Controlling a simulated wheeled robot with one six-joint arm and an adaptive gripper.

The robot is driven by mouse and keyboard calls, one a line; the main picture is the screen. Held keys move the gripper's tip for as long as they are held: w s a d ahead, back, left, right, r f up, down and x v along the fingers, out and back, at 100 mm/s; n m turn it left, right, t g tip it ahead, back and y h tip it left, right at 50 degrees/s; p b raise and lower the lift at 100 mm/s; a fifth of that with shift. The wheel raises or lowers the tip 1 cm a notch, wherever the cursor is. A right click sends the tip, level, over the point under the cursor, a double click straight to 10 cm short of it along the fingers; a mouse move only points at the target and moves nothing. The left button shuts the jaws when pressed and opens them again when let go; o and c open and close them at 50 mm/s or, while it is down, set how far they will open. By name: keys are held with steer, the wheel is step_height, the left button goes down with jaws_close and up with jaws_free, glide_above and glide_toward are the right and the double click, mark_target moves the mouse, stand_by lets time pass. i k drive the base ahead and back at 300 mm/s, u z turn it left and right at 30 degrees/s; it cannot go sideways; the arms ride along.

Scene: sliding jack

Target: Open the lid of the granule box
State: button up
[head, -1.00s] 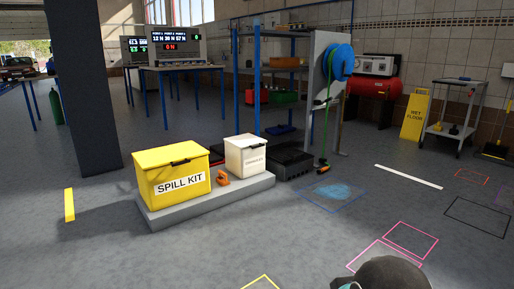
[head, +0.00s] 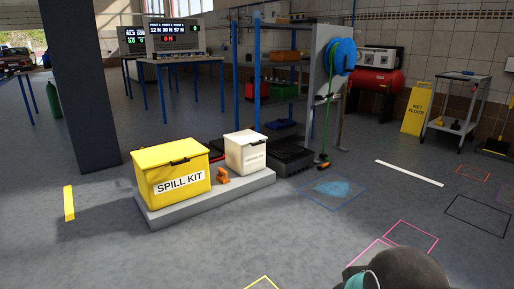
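The granule box (head: 246,154) is a small white box with a black latch on its front upper edge and grey lettering on its front. Its lid (head: 245,137) is shut. It stands on the right part of a low grey plinth (head: 205,204), behind and right of the yellow spill kit box (head: 172,178), whose lid is also shut. A small orange object (head: 222,176) lies between the two boxes. A dark rounded part at the bottom right edge seems to be mine. My gripper's fingers do not show.
A black crate (head: 290,158) stands close right of the granule box. A dark pillar (head: 88,90) rises behind left. A blue-framed shelf and hose reel (head: 340,57) stand behind. The floor in front of the plinth is clear, with painted outlines at right.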

mark_target(242, 138)
steer(key=z, duration=0.4)
steer(key=i, duration=4.5)
steer(key=u, duration=0.55)
